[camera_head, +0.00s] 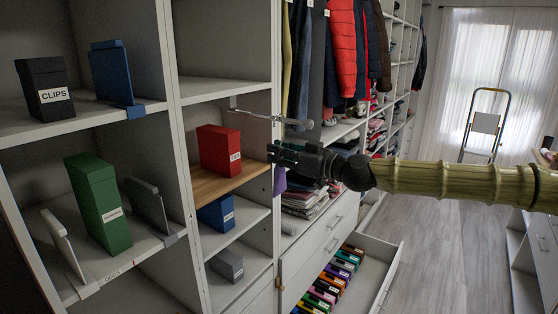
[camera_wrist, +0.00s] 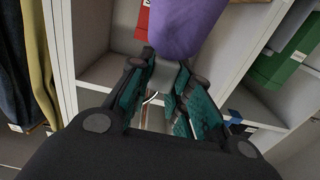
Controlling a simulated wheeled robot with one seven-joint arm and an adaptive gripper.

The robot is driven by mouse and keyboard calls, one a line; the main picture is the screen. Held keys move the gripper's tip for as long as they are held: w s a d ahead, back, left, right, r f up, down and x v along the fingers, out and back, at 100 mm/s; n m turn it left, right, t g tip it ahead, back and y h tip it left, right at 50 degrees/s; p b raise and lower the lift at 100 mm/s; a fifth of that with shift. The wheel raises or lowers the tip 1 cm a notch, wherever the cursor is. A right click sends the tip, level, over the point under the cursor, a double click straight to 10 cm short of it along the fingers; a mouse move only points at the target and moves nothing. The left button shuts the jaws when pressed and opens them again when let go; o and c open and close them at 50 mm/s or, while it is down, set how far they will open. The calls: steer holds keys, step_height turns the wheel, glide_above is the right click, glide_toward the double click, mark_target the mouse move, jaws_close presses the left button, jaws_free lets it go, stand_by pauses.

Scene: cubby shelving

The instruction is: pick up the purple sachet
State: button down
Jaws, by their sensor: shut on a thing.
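The purple sachet (camera_wrist: 185,24) is a smooth, rounded purple shape at the far end of my fingers in the wrist view, running past the top edge of that picture. In the head view only a small piece of the purple sachet (camera_head: 280,181) shows, just below the fingertips. My gripper (camera_head: 275,155) is shut on it, in front of the shelf upright to the right of the red box. In the wrist view the teal-padded fingers of my gripper (camera_wrist: 168,68) reach up to the sachet's lower end. The fingers and picture edge hide part of it.
A red box (camera_head: 219,150) stands on a wooden shelf (camera_head: 222,183), with a blue box (camera_head: 216,213) below. A metal rail (camera_head: 262,117) juts out above my gripper. An open drawer (camera_head: 385,283) with several colourful items lies below. Clothes hang behind.

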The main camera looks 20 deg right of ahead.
steer(key=shift+r, duration=0.2)
steer(key=shift+r+b, duration=0.3)
steer(key=shift+r, duration=0.1)
steer(key=shift+s+d+r, duration=0.15)
steer(key=shift+s+r, duration=0.05)
steer(key=p+v, duration=0.4)
steer(key=v, duration=1)
steer(key=shift+p, duration=0.35)
steer(key=shift+s+d+p, duration=0.15)
steer(key=shift+s+p, duration=0.1)
steer(key=shift+p, duration=0.45)
steer(key=p, duration=0.3)
steer(key=shift+s+r+p, duration=0.1)
steer(key=shift+s+p, duration=0.2)
steer(key=shift+p, duration=0.05)
